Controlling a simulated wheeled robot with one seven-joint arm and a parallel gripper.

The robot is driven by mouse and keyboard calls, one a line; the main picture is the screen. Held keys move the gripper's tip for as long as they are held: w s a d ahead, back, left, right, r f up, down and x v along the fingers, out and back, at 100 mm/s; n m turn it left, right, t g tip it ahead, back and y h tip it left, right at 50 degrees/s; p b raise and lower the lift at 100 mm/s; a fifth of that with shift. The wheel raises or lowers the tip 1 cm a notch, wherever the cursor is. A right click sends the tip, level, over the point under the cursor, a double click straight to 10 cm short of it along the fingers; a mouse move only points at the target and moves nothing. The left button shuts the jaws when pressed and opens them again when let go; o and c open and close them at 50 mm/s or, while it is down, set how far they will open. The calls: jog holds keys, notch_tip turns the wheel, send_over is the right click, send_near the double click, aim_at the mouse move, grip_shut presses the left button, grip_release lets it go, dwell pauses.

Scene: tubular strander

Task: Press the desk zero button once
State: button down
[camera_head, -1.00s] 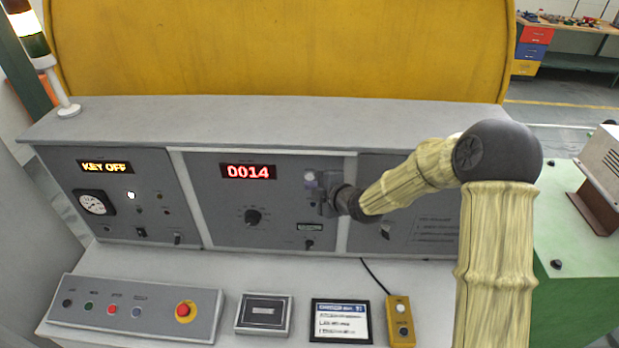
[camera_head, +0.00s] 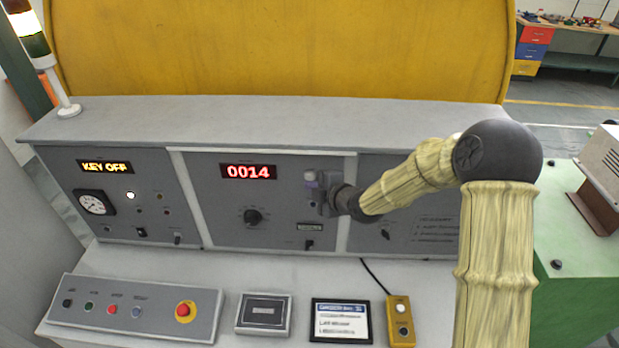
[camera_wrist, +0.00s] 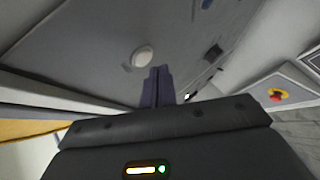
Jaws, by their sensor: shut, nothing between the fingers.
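A pale round button (camera_wrist: 142,57) shows just beyond and slightly left of the fingertips. I cannot read a label on it, so I cannot tell whether it is the zero button. I cannot tell whether the fingertips touch it. In the head view my gripper covers that spot.
A black knob (camera_head: 253,216) sits left of my gripper. A small switch (camera_head: 309,244) is below it. On the desk are a button box with a red emergency stop (camera_head: 185,311), a small screen (camera_head: 341,322) and a yellow pendant (camera_head: 400,320). A left display reads KEY OFF (camera_head: 105,167).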

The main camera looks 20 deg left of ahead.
jog(key=shift+w, duration=0.1)
dwell(0.3)
jog(key=shift+w+a+b, duration=0.1)
jog(key=shift+w+b, duration=0.2)
jog(key=shift+w, duration=0.05)
jog(key=shift+w, duration=0.35)
dwell(0.8)
jog(key=shift+s+b, duration=0.75)
jog(key=shift+b, duration=0.05)
jog(key=s+b, duration=0.1)
jog(key=s, duration=0.1)
jog(key=s+d+b, duration=0.1)
jog(key=s+b, duration=0.1)
jog(key=s, duration=0.1)
jog(key=shift+d, duration=0.2)
